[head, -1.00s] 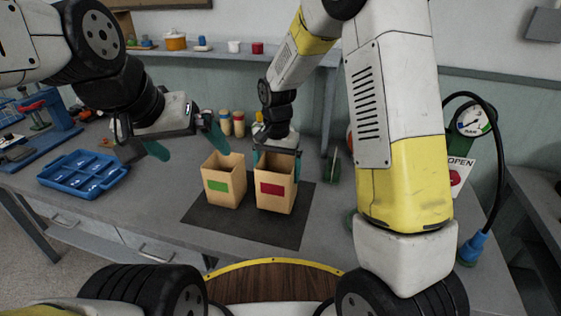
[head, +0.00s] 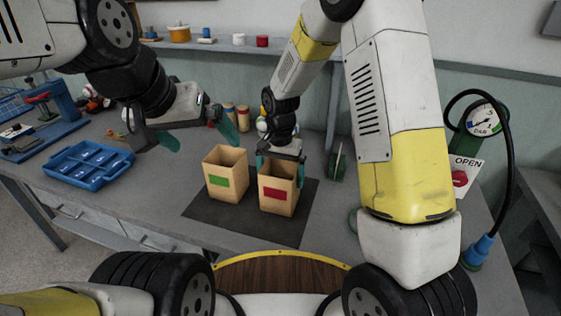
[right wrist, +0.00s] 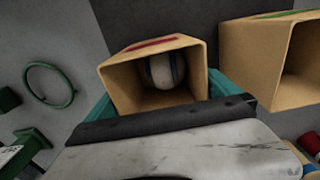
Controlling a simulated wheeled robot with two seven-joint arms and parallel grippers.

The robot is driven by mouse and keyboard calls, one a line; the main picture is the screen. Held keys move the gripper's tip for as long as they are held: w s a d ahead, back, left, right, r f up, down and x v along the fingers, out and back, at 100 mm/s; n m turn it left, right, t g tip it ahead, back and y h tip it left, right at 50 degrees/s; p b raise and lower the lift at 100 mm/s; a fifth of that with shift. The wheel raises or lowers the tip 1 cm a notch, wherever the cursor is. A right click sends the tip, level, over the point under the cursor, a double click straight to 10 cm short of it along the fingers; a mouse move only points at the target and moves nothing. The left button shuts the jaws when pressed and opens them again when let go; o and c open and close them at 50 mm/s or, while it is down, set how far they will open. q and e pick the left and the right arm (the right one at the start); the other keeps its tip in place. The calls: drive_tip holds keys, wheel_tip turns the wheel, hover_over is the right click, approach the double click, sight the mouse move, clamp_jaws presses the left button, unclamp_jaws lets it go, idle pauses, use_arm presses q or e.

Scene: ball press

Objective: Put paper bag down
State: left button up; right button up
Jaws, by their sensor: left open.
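A tan paper bag with a red label (head: 277,196) is upright over the dark mat (head: 240,220). Whether its base touches the mat is hard to tell. My right gripper (head: 281,164) has its teal fingers against both sides of this bag near the rim. In the right wrist view the bag (right wrist: 130,88) is open-topped, with a white ball with a blue stripe (right wrist: 164,70) inside. A second paper bag with a green label (head: 224,182) stands just left of it on the mat. My left gripper (head: 197,134) is open and empty, above and left of the green-label bag.
A blue compartment tray (head: 88,166) lies on the table at left, with a blue press-like device (head: 58,112) behind it. A pressure gauge (head: 484,117) and OPEN sign (head: 463,172) stand at right. Table between tray and mat is clear.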

drive_tip(key=shift+r, duration=0.1)
wheel_tip(320, 180, up, 12)
drive_tip(key=s+d+r+n+t+y, duration=0.2)
drive_tip(key=s+d+r, duration=0.55)
drive_tip(key=r, duration=0.25)
drive_tip(key=s+d+r+n+t, duration=0.1)
drive_tip(key=s+d+t, duration=0.1)
drive_tip(key=s, duration=0.4)
drive_tip(key=s+d+r+n+t, duration=0.1)
drive_tip(key=s+d+r+t, duration=0.1)
drive_tip(key=s+d, duration=0.2)
drive_tip(key=shift+s+d+r, duration=0.15)
drive_tip(key=shift+s+d, duration=0.1)
drive_tip(key=shift+s, duration=0.9)
